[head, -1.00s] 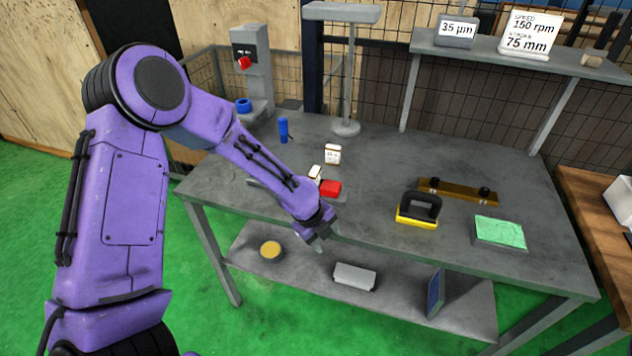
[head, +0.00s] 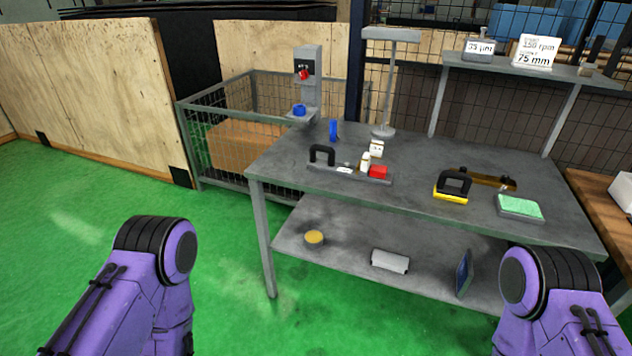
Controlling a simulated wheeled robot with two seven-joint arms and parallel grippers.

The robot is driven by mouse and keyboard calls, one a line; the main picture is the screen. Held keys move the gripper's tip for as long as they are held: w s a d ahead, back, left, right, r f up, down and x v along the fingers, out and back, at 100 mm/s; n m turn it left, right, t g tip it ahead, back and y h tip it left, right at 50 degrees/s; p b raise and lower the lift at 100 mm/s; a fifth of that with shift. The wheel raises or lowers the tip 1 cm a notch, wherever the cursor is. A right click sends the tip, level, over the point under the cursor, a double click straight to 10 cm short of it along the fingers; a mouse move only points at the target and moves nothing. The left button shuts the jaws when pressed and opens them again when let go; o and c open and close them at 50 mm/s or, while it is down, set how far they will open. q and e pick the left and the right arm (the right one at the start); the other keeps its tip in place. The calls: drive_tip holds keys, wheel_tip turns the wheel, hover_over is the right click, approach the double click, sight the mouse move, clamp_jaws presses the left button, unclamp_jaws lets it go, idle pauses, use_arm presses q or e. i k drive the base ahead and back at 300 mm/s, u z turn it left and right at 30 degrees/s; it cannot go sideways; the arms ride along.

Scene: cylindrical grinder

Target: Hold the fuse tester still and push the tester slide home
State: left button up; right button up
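What looks like the fuse tester is a low grey base (head: 326,171) on the bench's near left part. It carries a black arched handle (head: 321,153) at its left end, and a white upright piece (head: 365,161) and a red block (head: 378,172) at its right end. I cannot tell which part is the slide, or how far in it sits. A small white labelled block (head: 376,148) stands just behind it. Both my arms show only as purple links low in the picture, apart from the bench. Neither gripper is in view.
The grey bench (head: 420,190) also holds a blue cylinder (head: 334,130), a lamp-like stand (head: 383,131), a yellow-based block with black handle (head: 451,190), a brown bar (head: 485,177) and a green-topped pad (head: 520,207). A mesh cage (head: 240,165) stands left. Green floor before the bench is clear.

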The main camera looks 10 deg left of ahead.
sight(377, 171)
drive_tip(key=u, duration=0.7)
drive_tip(key=i, duration=1.25)
drive_tip(key=z, duration=0.45)
